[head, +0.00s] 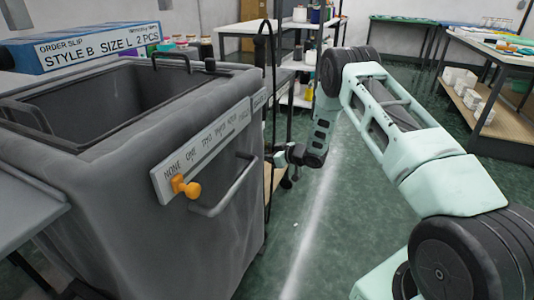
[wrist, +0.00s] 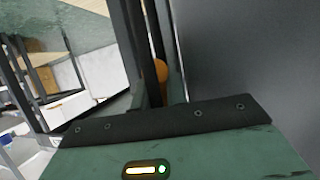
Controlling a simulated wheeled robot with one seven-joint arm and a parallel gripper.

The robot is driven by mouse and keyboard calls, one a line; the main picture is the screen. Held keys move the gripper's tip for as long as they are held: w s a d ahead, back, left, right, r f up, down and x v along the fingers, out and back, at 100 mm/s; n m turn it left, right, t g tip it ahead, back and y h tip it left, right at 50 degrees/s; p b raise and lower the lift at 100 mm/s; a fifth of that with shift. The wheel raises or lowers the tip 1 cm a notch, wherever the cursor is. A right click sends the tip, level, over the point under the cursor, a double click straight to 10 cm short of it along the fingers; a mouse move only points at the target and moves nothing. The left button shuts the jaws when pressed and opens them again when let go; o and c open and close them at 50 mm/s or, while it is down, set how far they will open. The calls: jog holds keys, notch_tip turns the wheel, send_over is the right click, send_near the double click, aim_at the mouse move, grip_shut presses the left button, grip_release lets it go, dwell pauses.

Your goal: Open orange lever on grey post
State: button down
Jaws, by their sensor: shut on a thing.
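My gripper (head: 283,157) is at the far right corner of the grey bin, low beside a thin dark upright. In the wrist view my gripper (wrist: 160,85) has its two dark fingers close together, shut on an orange part (wrist: 161,72), which looks like the orange lever. Only a small rounded piece of it shows between the fingers; the rest is hidden. The lever does not show in the head view, and I cannot tell its angle. I cannot clearly pick out the grey post; a dark upright (head: 268,75) stands behind the gripper.
The grey bin (head: 200,245) fills the left, with an orange knob (head: 186,188) on a label strip and a bar handle (head: 225,190). Shelves (head: 500,110) stand at the right. Green floor (head: 325,240) is clear between.

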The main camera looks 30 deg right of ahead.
jog(key=shift+s+f, duration=0.1)
dwell(0.3)
jog(key=c, duration=1.4)
grip_release()
jog(key=shift+b, duration=0.3)
